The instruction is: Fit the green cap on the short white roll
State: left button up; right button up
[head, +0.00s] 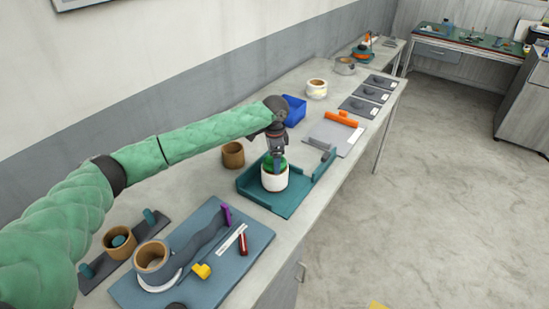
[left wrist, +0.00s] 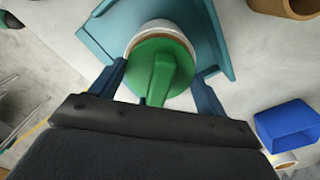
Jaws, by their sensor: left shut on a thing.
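The short white roll (head: 275,184) stands upright in a teal tray (head: 292,206) on the bench. The green cap (head: 266,162) is at the roll's top opening, in line with it. My left gripper (head: 277,161) points down over the roll and is shut on the cap. In the left wrist view the green cap (left wrist: 160,66) with its raised bar lies between my two blue fingers (left wrist: 160,76). The white roll's rim (left wrist: 160,28) shows beyond the cap. How deep the cap sits is hidden. My right gripper is not in view.
A blue-grey board (head: 135,290) with a tan roll and small tools lies in front. A grey panel with an orange bar (head: 342,118) lies right, before dark plates (head: 358,107).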

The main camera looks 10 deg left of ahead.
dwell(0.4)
pick_arm(q)
jog(key=shift+p, duration=0.4)
jog(key=shift+p, duration=0.65)
dwell(0.7)
jog(key=shift+f, duration=0.55)
dwell(0.5)
jog(key=o, duration=0.7)
